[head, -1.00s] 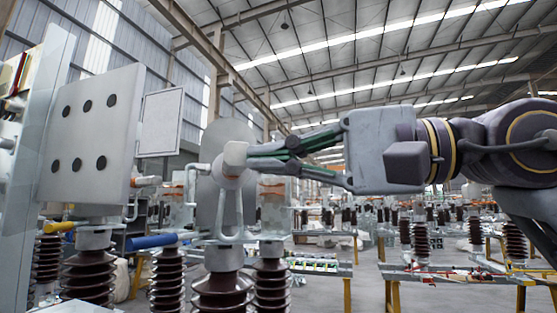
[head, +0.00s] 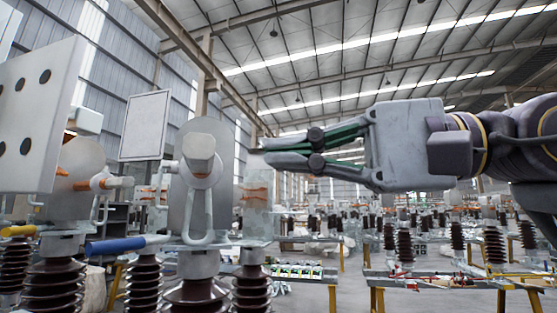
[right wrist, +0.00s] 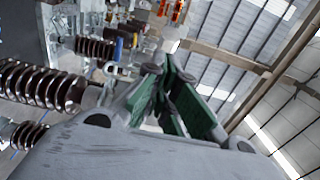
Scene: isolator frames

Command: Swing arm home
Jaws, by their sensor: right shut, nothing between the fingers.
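A blue-ended lever (head: 125,244) lies roughly level at the foot of the middle isolator pole, beside a bent grey rod. Above it stands a round grey disc with a blocky grey knob (head: 199,146) on its front. I cannot tell which part is the swing arm. My right gripper (head: 262,156) comes in from the right, shut and empty. Its green-padded fingers point left towards the knob, with a gap between them in the picture. The fingers also show in the right wrist view (right wrist: 168,68). My left gripper is not in view.
A pale plate with dark holes (head: 40,110) fills the left edge. A yellow-ended lever (head: 18,231) lies below it. Brown ribbed insulators (head: 195,298) carry the poles. Work tables (head: 450,277) stand at the right, with open floor between.

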